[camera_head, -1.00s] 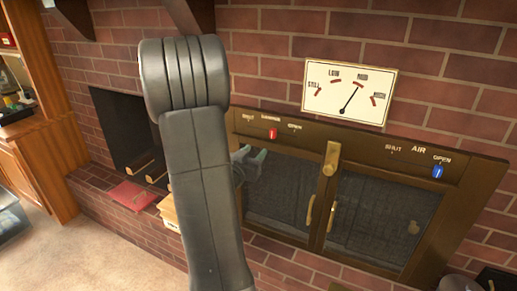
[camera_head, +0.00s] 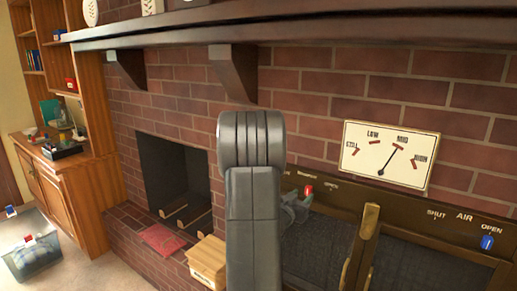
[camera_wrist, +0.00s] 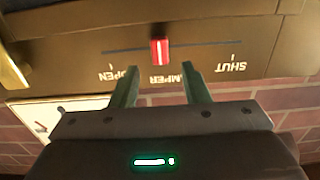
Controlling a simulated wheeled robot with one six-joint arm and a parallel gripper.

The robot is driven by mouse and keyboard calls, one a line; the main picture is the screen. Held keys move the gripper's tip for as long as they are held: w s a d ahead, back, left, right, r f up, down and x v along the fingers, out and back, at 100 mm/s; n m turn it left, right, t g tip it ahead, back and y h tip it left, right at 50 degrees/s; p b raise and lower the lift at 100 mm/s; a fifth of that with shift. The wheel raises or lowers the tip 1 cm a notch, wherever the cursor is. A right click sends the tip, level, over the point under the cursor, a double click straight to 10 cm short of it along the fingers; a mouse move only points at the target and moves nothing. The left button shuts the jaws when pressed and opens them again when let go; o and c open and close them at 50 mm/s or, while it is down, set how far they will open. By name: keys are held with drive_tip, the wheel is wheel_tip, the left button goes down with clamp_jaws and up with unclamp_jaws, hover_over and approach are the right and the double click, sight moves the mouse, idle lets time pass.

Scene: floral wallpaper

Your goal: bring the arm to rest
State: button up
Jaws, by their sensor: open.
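My gripper (camera_head: 296,206) is open and empty in front of the brass stove front, just below and left of the red damper slider (camera_head: 308,190). My dark arm covers much of the middle of the head view. In the wrist view, which is upside down, the two green fingers of my gripper (camera_wrist: 157,82) stand apart. The red slider (camera_wrist: 159,51) shows beyond and between them, on its slot between OPEN and SHUT. No finger appears to touch it.
A mantel shelf (camera_head: 330,27) with brackets runs above. The gauge (camera_head: 391,156) and blue air slider (camera_head: 487,242) are at right. The stove's brass handle (camera_head: 361,247) stands out. At left are an open fireplace (camera_head: 173,174), wooden box (camera_head: 207,260), cabinet and floor bin (camera_head: 33,258).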

sight(309, 191)
drive_tip(key=x, duration=0.4)
drive_tip(key=shift+w+d, duration=0.15)
drive_tip(key=shift+d, duration=0.25)
drive_tip(key=shift+s+d, duration=0.3)
drive_tip(key=shift+s, duration=0.05)
